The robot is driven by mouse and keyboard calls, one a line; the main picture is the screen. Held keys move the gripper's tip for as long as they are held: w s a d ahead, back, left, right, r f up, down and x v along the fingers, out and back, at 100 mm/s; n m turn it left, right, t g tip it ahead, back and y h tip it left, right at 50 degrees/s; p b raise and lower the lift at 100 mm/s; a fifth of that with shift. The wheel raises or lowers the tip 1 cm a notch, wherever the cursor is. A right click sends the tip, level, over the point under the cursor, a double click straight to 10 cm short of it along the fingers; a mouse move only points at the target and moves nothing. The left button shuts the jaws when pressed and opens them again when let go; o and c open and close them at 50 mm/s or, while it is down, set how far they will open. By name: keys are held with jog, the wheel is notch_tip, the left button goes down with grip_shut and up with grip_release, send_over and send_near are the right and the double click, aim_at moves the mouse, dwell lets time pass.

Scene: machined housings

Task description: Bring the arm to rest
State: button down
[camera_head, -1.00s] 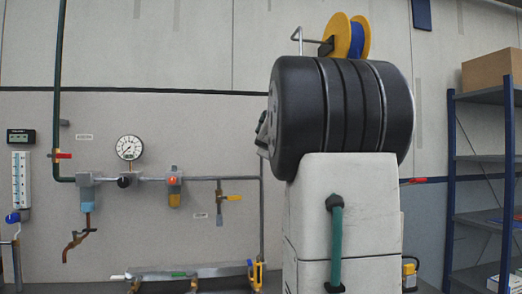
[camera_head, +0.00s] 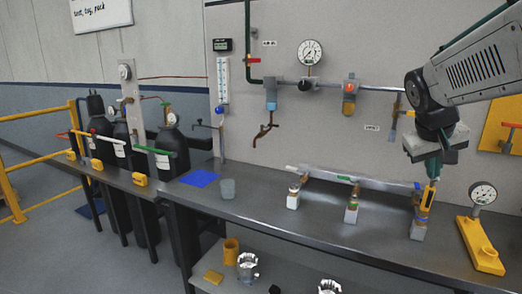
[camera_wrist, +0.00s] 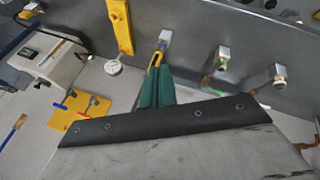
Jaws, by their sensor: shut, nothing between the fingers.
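My arm comes in from the right edge of the head view and bends down at a black wrist joint. My gripper (camera_head: 432,178) points downward above the right part of the bench (camera_head: 330,222). Its two green fingers are together with nothing between them; they also show in the wrist view (camera_wrist: 157,72). In the head view the tips appear just above or in front of a yellow-handled valve (camera_head: 427,196) at the right end of a bench manifold (camera_head: 350,183). I cannot tell whether they touch it.
A gauge on a yellow stand (camera_head: 482,240) is right of my gripper. A wall pipe with a pressure gauge (camera_head: 311,52) runs behind.

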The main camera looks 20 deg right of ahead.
jog(key=s+a+f+n+y, duration=0.1)
jog(key=s+a+f+y, duration=0.1)
jog(key=a, duration=0.6)
jog(key=s+a+f+n+y, duration=0.2)
jog(key=s+a, duration=0.3)
jog(key=a, duration=0.4)
jog(key=s+a+f+n+y, duration=0.1)
jog(key=s+a+f, duration=0.3)
jog(key=a, duration=0.5)
jog(key=shift+a+n+g+y, duration=0.25)
jog(key=shift+n+g+y, duration=0.05)
jog(key=shift+y, duration=0.1)
jog(key=shift+s+d+f, duration=0.1)
